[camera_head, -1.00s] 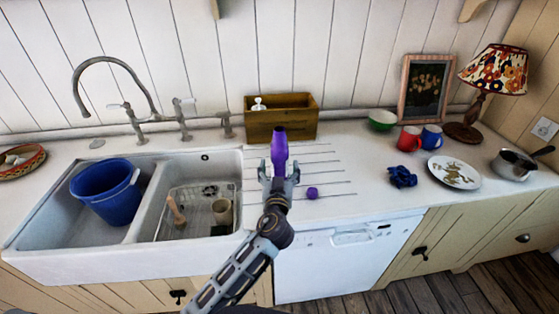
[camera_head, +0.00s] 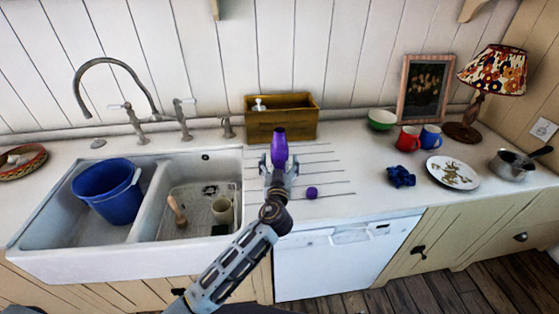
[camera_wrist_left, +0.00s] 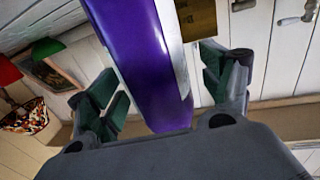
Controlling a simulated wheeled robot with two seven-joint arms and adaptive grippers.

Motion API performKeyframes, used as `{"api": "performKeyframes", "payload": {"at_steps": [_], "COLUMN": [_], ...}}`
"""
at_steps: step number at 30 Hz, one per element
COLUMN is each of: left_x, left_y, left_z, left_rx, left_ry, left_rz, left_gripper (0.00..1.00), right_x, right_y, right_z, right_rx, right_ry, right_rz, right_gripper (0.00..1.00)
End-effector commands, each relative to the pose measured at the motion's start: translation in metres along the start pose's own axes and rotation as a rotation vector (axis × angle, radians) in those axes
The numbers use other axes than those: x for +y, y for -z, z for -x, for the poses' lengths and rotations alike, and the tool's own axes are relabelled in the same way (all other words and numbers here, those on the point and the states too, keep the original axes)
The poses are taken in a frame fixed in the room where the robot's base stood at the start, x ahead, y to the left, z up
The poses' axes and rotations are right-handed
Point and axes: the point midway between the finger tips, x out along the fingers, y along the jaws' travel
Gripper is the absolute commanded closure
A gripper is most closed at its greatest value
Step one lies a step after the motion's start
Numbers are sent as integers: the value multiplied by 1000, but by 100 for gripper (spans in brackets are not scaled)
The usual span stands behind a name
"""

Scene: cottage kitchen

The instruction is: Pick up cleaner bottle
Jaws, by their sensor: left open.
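A purple cleaner bottle (camera_head: 279,148) with a dark top stands upright on the ribbed drainboard, right of the sink. In the left wrist view the bottle (camera_wrist_left: 136,50) is large and lies between the two fingers, with a pale label strip along one side. My left gripper (camera_head: 279,164) is at the bottle's near side, its open fingers to either side of it. In the left wrist view the left gripper (camera_wrist_left: 160,90) shows gaps between its fingers and the bottle. The bottle's lower part is hidden behind the gripper in the head view. My right gripper is not in view.
A small purple ball-like item (camera_head: 312,193) lies just right of the gripper. A wooden box (camera_head: 281,128) stands behind the bottle. The sink with a blue bucket (camera_head: 107,191) is at left. A blue cloth (camera_head: 401,176), plate (camera_head: 453,173) and mugs are at right.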

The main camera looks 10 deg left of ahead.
Motion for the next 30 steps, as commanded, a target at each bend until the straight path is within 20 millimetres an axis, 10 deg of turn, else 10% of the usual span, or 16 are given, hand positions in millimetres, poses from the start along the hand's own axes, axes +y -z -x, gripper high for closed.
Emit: {"api": "performKeyframes", "payload": {"at_steps": [25,30], "left_x": [0,0], "left_y": [0,0], "left_z": [-24,-24], "left_rx": [0,0], "left_ry": [0,0], "left_rz": [1,1], "left_gripper": [20,41], "right_x": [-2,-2], "right_y": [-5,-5], "right_z": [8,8], "right_rx": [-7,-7], "right_ry": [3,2], "right_rz": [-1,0], "right_gripper": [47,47]}}
